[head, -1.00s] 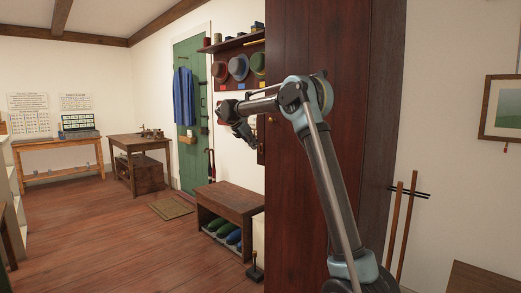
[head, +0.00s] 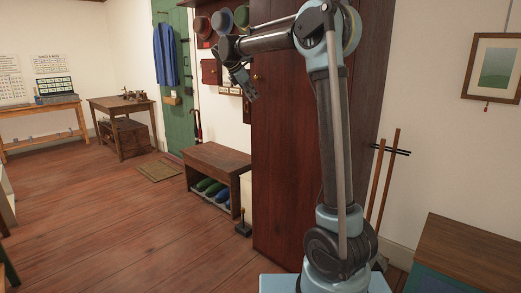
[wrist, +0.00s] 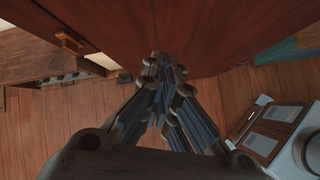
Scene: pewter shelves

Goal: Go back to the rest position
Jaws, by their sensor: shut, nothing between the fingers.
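My gripper (head: 248,88) hangs at the end of my raised, folded arm, in front of the dark red wooden wardrobe (head: 292,170) in the head view. Its fingers point downward. In the wrist view my gripper (wrist: 168,75) has its fingers together with nothing between them. The wardrobe front fills the top of the wrist view (wrist: 205,25). A gap between gripper and wardrobe cannot be judged exactly.
A shoe bench (head: 213,160) with several shoes stands left of the wardrobe. A work table (head: 125,108) and a green door (head: 176,60) are behind. A low cabinet (head: 465,250) stands at right. The wooden floor (head: 120,230) at left is clear.

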